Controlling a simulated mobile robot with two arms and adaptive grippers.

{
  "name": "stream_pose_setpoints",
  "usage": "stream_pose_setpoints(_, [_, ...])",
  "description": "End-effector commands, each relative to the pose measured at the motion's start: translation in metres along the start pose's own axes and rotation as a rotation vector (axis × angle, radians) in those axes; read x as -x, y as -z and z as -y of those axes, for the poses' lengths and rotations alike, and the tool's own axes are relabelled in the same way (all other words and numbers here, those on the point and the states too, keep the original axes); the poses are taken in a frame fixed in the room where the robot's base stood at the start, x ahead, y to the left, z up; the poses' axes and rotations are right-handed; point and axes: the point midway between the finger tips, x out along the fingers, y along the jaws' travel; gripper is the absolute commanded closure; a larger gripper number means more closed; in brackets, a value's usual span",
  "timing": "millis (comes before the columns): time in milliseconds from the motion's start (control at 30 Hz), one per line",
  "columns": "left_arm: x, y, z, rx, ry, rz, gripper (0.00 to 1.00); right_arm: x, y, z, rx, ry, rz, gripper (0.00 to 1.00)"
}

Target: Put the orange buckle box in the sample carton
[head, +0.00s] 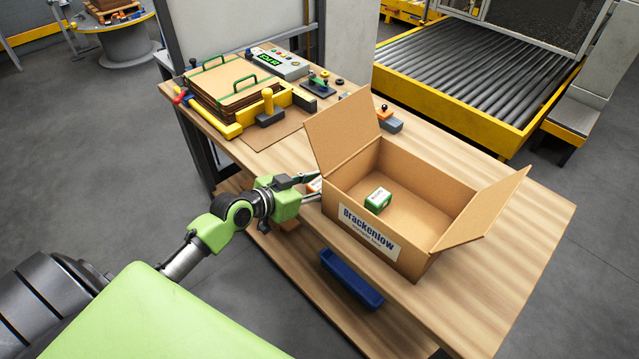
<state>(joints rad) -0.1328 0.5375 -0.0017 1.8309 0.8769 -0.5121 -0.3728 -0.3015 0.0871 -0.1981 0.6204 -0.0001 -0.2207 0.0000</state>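The sample carton (410,240), an open cardboard box labelled "Brackenlow", stands upright on the wooden bench with its flaps spread. A small green and white box (378,200) lies inside it. The small orange and white box (314,185), apparently the orange buckle box, is just left of the carton and partly hidden by my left gripper. My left gripper (316,187) has its fingers apart on either side of this box, at the bench's near edge. I cannot tell whether they touch it or whether it is lifted. My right gripper is not in view.
The bench (530,230) is clear to the carton's right. A stack of brown sheets (225,88) in a yellow-edged fixture and a control box (278,62) stand at its far left. A blue bin (350,280) sits below. A roller conveyor (470,75) is behind.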

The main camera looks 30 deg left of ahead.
Motion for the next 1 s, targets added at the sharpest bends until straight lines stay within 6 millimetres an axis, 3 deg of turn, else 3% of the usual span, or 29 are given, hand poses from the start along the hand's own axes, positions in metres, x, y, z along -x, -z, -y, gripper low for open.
stream_pose_setpoints(367, [0.003,0.004,0.000,0.000,0.000,-0.001,0.66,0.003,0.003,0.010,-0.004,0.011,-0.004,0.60])
stream_pose_setpoints(1000, [0.103,0.002,0.000,-0.001,-0.001,0.001,0.66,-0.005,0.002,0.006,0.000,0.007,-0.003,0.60])
